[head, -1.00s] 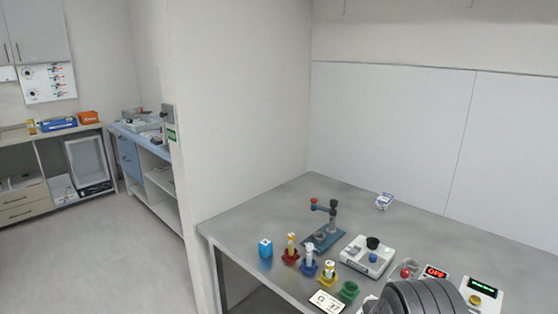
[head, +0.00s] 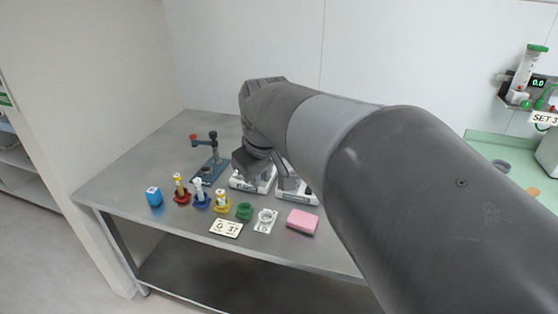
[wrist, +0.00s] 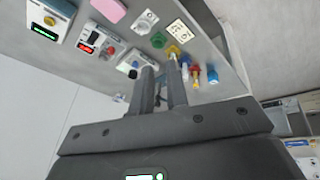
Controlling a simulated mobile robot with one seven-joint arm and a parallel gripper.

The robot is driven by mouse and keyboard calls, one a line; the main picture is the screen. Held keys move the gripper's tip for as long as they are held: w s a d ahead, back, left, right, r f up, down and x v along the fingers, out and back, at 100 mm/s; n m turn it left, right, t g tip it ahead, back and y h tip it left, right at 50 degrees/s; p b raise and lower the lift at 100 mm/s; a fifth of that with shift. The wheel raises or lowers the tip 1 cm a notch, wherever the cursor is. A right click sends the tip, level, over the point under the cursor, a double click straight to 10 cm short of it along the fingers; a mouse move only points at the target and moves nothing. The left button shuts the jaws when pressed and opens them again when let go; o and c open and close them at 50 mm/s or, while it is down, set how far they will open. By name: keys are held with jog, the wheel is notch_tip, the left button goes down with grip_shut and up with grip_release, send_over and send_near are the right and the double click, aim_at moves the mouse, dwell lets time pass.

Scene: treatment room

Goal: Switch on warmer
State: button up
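The likely warmer, a white unit with a red-lit display (wrist: 86,47), shows left of my fingers in the wrist view. In the head view only part of a white unit (head: 310,197) shows beside my arm, which hides the rest. A second white unit (wrist: 129,63) with a dark round top is nearer my fingertips; it also shows in the head view (head: 240,184). My gripper (wrist: 160,74) is open and empty, its two fingers apart above the bench. In the head view my gripper (head: 266,172) hangs over these units.
A unit with a green display (wrist: 44,31) stands beyond the red-lit one.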

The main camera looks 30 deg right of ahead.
jog(key=shift+n+g, duration=0.4)
jog(key=shift+n, duration=0.2)
jog(key=w+d, duration=0.1)
jog(key=w, duration=0.1)
jog(key=w+d, duration=0.3)
jog(key=w, duration=0.1)
jog(key=shift+d+f, duration=0.2)
jog(key=shift+d, duration=0.2)
grip_shut()
jog(key=w+d+f+n, duration=0.1)
jog(key=w+d+f, duration=0.3)
jog(key=d, duration=0.3)
jog(key=w+d+f+n+g, duration=0.1)
jog(key=w+d+f+n, duration=0.1)
jog(key=w+d, duration=0.3)
jog(key=w+d+f+n+g, duration=0.1)
jog(key=w+d+f, duration=0.4)
jog(key=d, duration=0.5)
jog(key=shift+d+f+n, duration=0.25)
jog(key=shift+f+n, duration=0.05)
jog(key=shift+n, duration=0.1)
jog(key=f, duration=0.4)
jog(key=w+d+f, duration=0.1)
jog(key=f, duration=0.8)
jog(key=shift+w+d+f, duration=0.15)
jog(key=shift+w+f, duration=0.05)
jog(key=shift+f, duration=0.2)
